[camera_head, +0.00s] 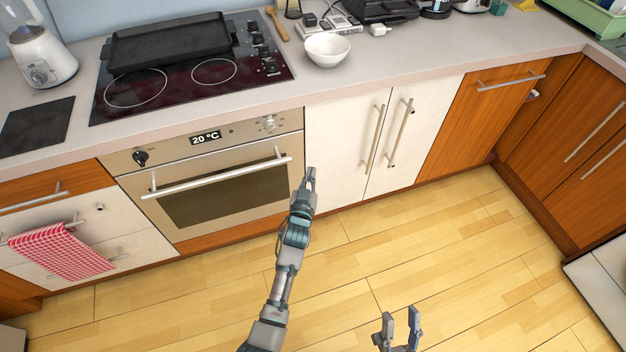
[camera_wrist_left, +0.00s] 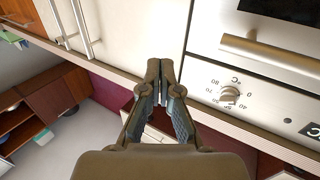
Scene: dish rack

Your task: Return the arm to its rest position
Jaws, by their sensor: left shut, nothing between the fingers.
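My left arm reaches up the middle of the head view, and its gripper (camera_head: 310,174) is shut and empty. It is in front of the right edge of the oven and the white cupboard doors. In the left wrist view the same gripper (camera_wrist_left: 160,68) has its fingertips together, near the seam between the white cupboard and the oven front. My right gripper (camera_head: 400,318) is at the bottom of the head view, low over the floor, with its two fingers apart and nothing between them.
The oven (camera_head: 228,184) and white cupboard doors (camera_head: 375,135) with bar handles stand before me. A white bowl (camera_head: 327,50) and a black tray (camera_head: 170,44) are on top. A red checked towel (camera_head: 62,251) hangs at left. The wooden floor (camera_head: 470,260) is clear.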

